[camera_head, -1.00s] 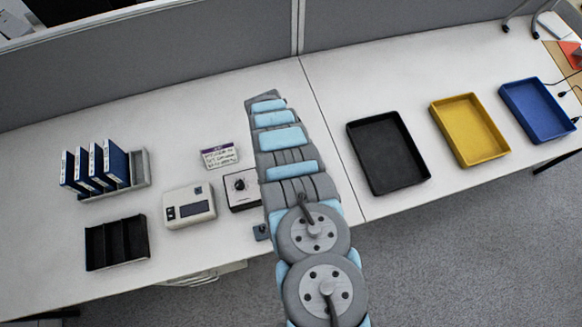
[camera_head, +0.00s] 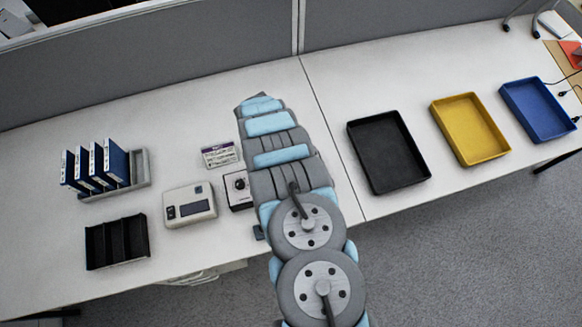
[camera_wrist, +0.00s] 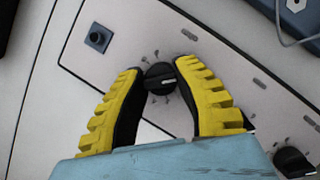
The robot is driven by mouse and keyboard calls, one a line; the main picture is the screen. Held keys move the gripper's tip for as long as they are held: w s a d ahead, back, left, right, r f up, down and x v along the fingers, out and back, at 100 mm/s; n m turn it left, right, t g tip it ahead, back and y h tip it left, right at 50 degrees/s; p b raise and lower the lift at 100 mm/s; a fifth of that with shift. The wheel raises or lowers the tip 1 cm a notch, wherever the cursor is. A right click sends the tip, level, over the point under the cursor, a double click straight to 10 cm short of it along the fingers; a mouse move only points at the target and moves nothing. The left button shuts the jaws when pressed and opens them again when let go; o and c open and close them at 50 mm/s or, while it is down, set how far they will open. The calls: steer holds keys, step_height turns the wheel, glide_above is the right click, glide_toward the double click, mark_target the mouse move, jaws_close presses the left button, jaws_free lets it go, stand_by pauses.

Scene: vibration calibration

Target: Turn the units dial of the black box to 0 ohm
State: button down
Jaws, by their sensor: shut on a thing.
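The black box (camera_head: 237,204) with a pale top panel stands on the table left of my arm in the head view, its right part hidden by the arm. In the wrist view its pale panel (camera_wrist: 112,62) fills the middle. A round black dial (camera_wrist: 160,84) with a white pointer mark sits between the fingertips of my gripper (camera_wrist: 160,72), which is shut on it. A second black dial (camera_wrist: 292,160) shows at the lower right. The markings are too small to read, so I cannot tell which dial is the units one. The head view hides my gripper.
A beige meter (camera_head: 189,206) stands left of the box, with a label card (camera_head: 220,155) behind. Black (camera_head: 358,166), yellow (camera_head: 446,122) and blue (camera_head: 512,101) trays lie right.

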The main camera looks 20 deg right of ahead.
steer(key=c, duration=0.7)
jaws_free()
steer(key=shift+c, duration=0.2)
steer(key=v, duration=1.2)
